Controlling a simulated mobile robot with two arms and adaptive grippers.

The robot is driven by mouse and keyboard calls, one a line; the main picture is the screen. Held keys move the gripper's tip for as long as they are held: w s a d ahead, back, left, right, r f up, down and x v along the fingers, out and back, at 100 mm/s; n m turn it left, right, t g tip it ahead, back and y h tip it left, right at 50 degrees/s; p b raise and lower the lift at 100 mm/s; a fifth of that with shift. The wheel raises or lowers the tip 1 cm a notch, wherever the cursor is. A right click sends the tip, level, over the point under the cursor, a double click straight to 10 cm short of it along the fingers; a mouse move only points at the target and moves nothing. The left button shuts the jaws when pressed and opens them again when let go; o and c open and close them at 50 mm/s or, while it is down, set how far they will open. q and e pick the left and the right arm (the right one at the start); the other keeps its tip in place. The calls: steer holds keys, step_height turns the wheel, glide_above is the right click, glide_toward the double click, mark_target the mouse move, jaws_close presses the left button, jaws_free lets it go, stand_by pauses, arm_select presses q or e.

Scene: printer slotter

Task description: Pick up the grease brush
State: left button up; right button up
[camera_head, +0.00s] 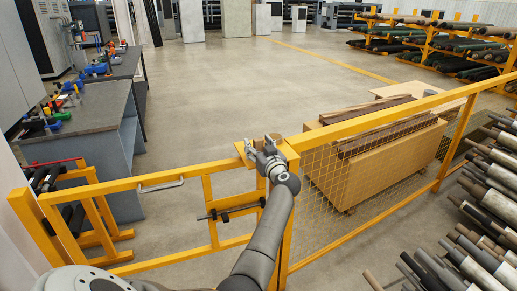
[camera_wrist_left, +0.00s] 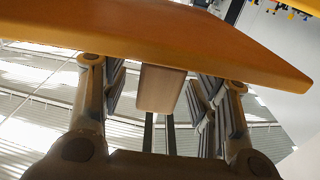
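My left gripper (camera_head: 262,148) is at the top of the yellow gate post, in the middle of the head view. In the left wrist view my left gripper (camera_wrist_left: 158,95) has its two fingers apart. A tan, wood-like block (camera_wrist_left: 160,88) shows between them, with a gap on its left and a narrower one on its right. It may be part of the grease brush, but I cannot tell for sure. A small brownish thing (camera_head: 276,137) shows beside the fingers in the head view. My right gripper is not in view.
A yellow plate (camera_wrist_left: 160,42) crosses above the fingers in the left wrist view. The yellow fence (camera_head: 400,112) and gate (camera_head: 125,184) run across the front. Behind are a wooden crate (camera_head: 365,178) and a workbench (camera_head: 75,148) with tools. Bar racks stand at right; the middle floor is clear.

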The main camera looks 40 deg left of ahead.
arm_select(q)
steer(key=c, duration=1)
steer(key=shift+r, duration=0.1)
